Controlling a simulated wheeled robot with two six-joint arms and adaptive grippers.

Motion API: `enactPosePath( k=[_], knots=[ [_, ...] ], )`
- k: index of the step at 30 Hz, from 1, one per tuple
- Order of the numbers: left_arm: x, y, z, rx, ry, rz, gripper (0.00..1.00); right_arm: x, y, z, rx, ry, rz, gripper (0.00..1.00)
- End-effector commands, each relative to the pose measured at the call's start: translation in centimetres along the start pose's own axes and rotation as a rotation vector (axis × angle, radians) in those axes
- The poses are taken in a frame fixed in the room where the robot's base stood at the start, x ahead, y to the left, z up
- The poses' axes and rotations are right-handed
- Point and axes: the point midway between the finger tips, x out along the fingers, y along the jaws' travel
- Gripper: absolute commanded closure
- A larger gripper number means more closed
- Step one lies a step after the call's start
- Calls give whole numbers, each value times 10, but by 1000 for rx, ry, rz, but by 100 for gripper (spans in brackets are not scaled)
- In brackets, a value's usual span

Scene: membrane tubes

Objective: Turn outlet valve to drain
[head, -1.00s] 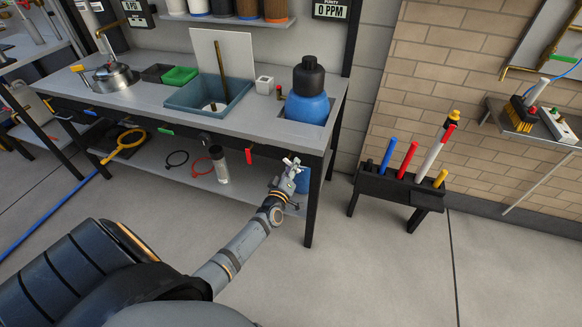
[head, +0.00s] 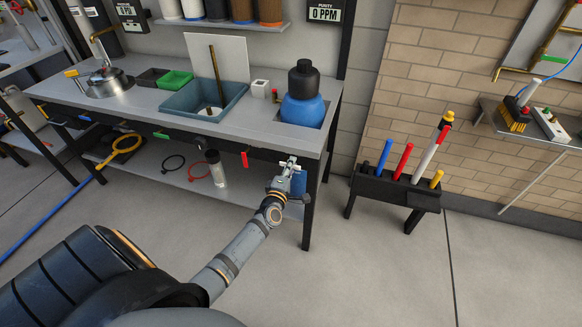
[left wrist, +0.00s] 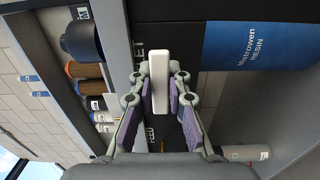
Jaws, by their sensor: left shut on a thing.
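A white valve handle (left wrist: 160,80) stands lengthwise between the finger pads in the left wrist view. My left gripper (left wrist: 160,98) is shut on it. In the head view my left gripper (head: 290,166) is at the bench's front edge, near the right-hand end. The handle is small and mostly hidden there. Dark panel lettering beside the handle is partly covered, so I cannot read the valve position. A red handle (head: 244,159) hangs farther left along the front edge, and a green handle (head: 161,135) lies farther left again. My right gripper is not in view.
The bench (head: 270,137) carries a blue tank with a black cap (head: 303,108) and a grey-blue basin (head: 180,104). A blue resin cylinder (left wrist: 262,46) is beside the gripper, below the bench top. A black tool rack (head: 392,187) stands to the right, with clear floor between.

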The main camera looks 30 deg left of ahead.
Motion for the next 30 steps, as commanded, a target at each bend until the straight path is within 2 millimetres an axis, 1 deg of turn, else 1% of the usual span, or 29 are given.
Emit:
enactPosePath(
  k=[17, 18, 22, 23, 30],
  knots=[
    [-1, -1, 0, -29, 0, -4, 100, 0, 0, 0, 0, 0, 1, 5],
    [-1, -1, 0, -28, 0, -4, 79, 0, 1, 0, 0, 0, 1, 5],
    [-1, -1, 0, -27, 0, -3, 62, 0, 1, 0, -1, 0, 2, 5],
    [0, 0, 0, -27, 0, -2, 60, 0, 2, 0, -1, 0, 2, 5],
    [0, 0, 0, -24, 0, -1, 60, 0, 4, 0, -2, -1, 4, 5]
  ],
)
